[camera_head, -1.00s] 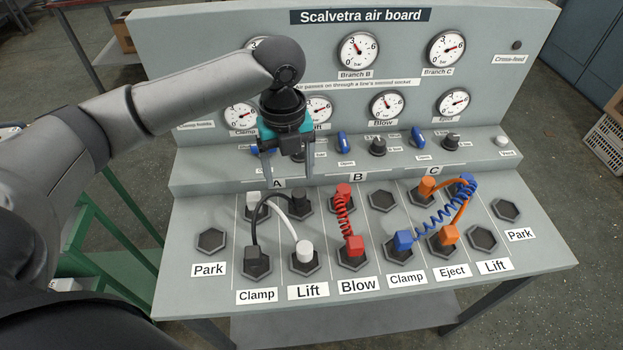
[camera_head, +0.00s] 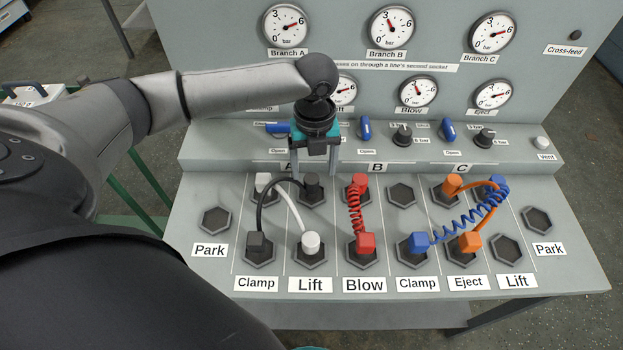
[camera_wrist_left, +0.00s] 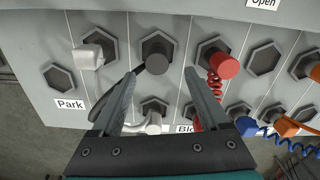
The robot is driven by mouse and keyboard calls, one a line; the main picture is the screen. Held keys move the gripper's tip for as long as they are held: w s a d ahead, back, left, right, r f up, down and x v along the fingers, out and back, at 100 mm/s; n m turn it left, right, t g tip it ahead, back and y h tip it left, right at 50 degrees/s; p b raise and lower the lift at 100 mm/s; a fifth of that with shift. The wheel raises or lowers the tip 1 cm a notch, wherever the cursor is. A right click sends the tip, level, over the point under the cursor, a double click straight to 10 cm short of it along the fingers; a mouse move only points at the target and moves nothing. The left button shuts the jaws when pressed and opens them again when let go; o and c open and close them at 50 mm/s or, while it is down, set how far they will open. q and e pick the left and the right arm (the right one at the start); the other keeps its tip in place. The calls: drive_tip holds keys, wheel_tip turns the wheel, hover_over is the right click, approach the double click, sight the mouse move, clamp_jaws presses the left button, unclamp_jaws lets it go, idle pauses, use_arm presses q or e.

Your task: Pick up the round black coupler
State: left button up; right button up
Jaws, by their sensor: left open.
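The round black coupler (camera_head: 312,184) sits in the upper right socket of section A, with a black hose running from it to a square black coupler (camera_head: 261,242) in the Clamp socket. In the left wrist view the round black coupler (camera_wrist_left: 157,60) lies just past and between the fingertips. My left gripper (camera_head: 314,172) points down over it, open and empty, with one finger to each side. In the left wrist view its two fingers (camera_wrist_left: 160,77) stand apart. I cannot tell the exact height gap. My right gripper does not show.
A white coupler (camera_head: 263,183) is close on the left, and its hose runs to a round white coupler (camera_head: 311,241) at Lift. A red coupler (camera_head: 360,182) is to the right. Blue valve handles and knobs (camera_head: 402,137) line the ledge behind. Blue and orange hoses are further right.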

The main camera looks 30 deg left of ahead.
sight(311, 179)
use_arm(q)
drive_tip(key=f, duration=0.1)
drive_tip(key=f+b, duration=0.1)
drive_tip(key=f, duration=0.3)
drive_tip(key=shift+a+f, duration=0.1)
drive_tip(key=shift+a, duration=0.15)
drive_tip(key=shift+c, duration=0.3)
clamp_jaws()
